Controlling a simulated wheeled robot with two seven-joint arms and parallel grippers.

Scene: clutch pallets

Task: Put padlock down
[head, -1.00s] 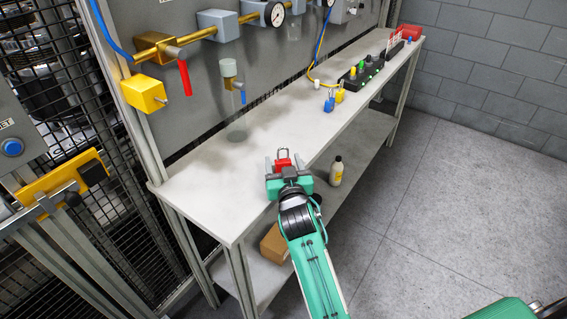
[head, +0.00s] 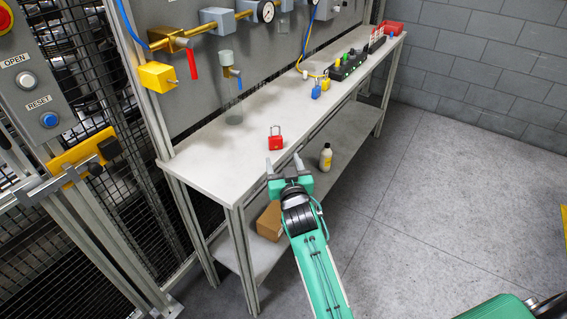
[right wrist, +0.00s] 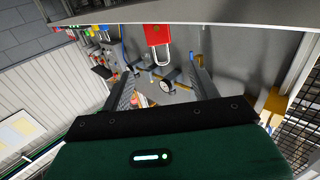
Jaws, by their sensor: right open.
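The red padlock (head: 276,142) stands on the white bench top (head: 215,168), near its front edge, with its shackle up. My right gripper (head: 283,161) is open and empty in front of the padlock, at the bench's front edge, apart from it. In the right wrist view the padlock (right wrist: 157,35) shows upside down beyond the two spread fingers (right wrist: 163,70), with clear space between. My left gripper is not in view.
A blue padlock (head: 316,91) and a yellow padlock (head: 325,85) stand farther along the bench, beside a black box (head: 349,66) with coloured knobs. A bottle (head: 326,157) and a carton (head: 270,221) are on the lower shelf.

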